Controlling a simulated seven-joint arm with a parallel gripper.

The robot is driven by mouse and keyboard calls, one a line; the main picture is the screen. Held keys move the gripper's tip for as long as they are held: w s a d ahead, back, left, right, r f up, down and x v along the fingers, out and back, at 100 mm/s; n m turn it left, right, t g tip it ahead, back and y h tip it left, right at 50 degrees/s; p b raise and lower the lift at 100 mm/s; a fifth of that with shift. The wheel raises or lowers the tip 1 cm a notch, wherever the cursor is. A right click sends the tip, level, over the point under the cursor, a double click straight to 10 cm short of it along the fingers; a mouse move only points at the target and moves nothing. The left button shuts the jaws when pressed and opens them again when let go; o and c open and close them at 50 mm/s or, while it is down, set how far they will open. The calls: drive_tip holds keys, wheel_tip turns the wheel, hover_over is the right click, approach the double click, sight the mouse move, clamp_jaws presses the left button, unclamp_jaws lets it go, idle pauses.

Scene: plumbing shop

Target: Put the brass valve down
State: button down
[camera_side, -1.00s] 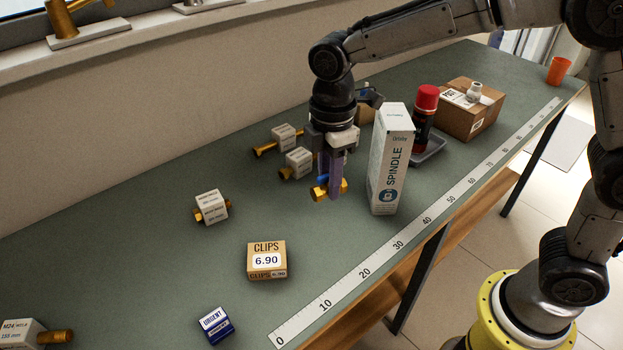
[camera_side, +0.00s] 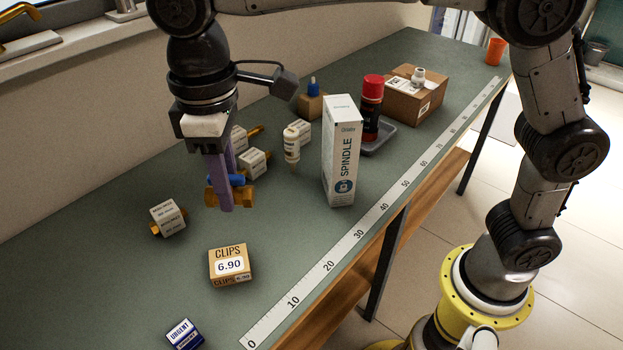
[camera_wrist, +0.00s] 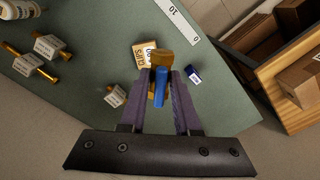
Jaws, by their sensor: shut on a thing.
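The brass valve (camera_side: 241,196) has a blue handle and is held between the purple fingers of my gripper (camera_side: 223,198). In the wrist view the valve (camera_wrist: 161,60) sits between the fingertips of my gripper (camera_wrist: 160,80), with its blue handle pointing back toward the palm. In the side view my gripper points down, left of the tall white SPINDLE box (camera_side: 341,150) and behind the CLIPS box (camera_side: 230,265). The valve appears to be above the green bench (camera_side: 110,285), but its exact height is hard to tell.
A labelled brass fitting (camera_side: 168,218) lies left of my gripper, with others (camera_side: 254,163) behind it. A blue URGENT box (camera_side: 184,335) lies at the front. A glue bottle (camera_side: 291,146), red-capped can (camera_side: 371,105) and carton (camera_side: 413,98) stand farther back. The left bench area is clear.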

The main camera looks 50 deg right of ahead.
drive_tip(key=w+d+r+m, duration=0.1)
drive_tip(key=w+d+m, duration=0.3)
drive_tip(key=w+d, duration=0.55)
drive_tip(key=w+d+m, duration=0.3)
drive_tip(key=w+d, duration=0.1)
drive_tip(key=d, duration=1.1)
drive_tip(key=s+d+m, duration=0.3)
drive_tip(key=s+d, duration=0.2)
drive_tip(key=d, duration=0.5)
drive_tip(key=s+d+m, duration=0.3)
drive_tip(key=s+d, duration=0.1)
drive_tip(key=d, duration=0.7)
drive_tip(key=s+d+m, duration=0.3)
drive_tip(key=s+d, duration=0.2)
drive_tip(key=d, duration=0.5)
wheel_tip(320, 180, up, 4)
drive_tip(key=w+a+n, duration=0.8)
drive_tip(key=w+a, duration=0.9)
drive_tip(key=a, duration=0.3)
wheel_tip(320, 180, down, 22)
drive_tip(key=shift+d, duration=0.15)
drive_tip(key=shift+f, duration=2.7)
